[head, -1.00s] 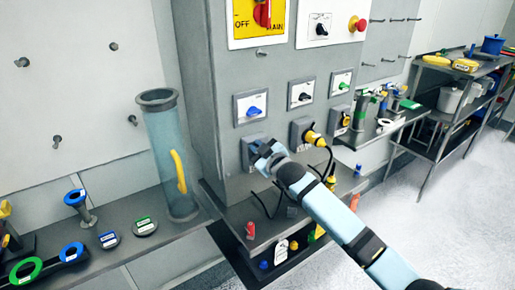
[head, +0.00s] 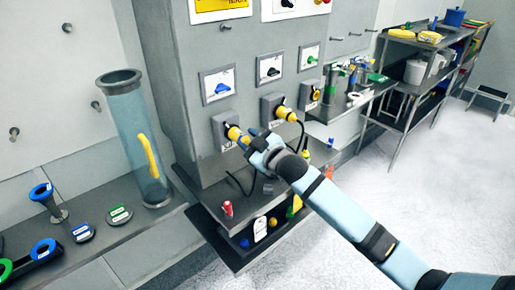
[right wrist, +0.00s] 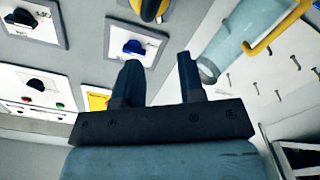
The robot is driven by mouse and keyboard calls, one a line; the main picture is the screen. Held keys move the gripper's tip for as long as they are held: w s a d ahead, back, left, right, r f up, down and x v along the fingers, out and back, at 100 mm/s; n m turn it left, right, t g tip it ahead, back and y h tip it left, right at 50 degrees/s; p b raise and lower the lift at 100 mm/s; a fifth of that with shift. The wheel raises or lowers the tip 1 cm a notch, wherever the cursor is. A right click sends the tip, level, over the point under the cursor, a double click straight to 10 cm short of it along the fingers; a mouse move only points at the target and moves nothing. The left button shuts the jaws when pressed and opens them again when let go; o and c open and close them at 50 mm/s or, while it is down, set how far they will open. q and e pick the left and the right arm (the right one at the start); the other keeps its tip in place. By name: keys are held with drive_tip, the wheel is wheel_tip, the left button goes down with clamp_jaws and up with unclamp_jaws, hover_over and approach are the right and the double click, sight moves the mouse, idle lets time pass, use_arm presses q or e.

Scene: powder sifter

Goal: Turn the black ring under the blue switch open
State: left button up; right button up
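The blue switch (head: 221,88) sits on a white plate on the grey cabinet; it also shows in the right wrist view (right wrist: 133,47). Below it is a grey socket (head: 220,134) with a yellow plug (head: 234,132) in it. The black ring there is too small to make out clearly in the head view; the yellow and black fitting (right wrist: 150,8) is cut by the top edge of the right wrist view. My right gripper (head: 256,144) is just right of the plug. Its fingers (right wrist: 158,62) are apart with nothing between them. My left gripper is not in view.
A second socket with a yellow plug (head: 285,113) and black cable is close on the right. Below, a ledge holds a red piece (head: 228,208) and other small parts. A clear tube (head: 135,120) stands on the left shelf. Open floor (head: 440,190) is at right.

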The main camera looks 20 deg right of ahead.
drive_tip(key=v, duration=0.4)
idle(0.3)
drive_tip(key=s+a+f+m+g+h+p, duration=0.1)
drive_tip(key=s+a+f+m+g+p, duration=0.2)
drive_tip(key=s+f, duration=1.2)
drive_tip(key=s+f+m+g+h, duration=0.1)
drive_tip(key=s+f+m, duration=0.1)
drive_tip(key=s+f, duration=0.4)
drive_tip(key=s+f+m+g+h+p, duration=0.1)
drive_tip(key=s+f+m+g, duration=0.1)
drive_tip(key=s+f, duration=0.4)
drive_tip(key=s, duration=0.5)
drive_tip(key=shift+s, duration=0.25)
drive_tip(key=shift+a, duration=0.15)
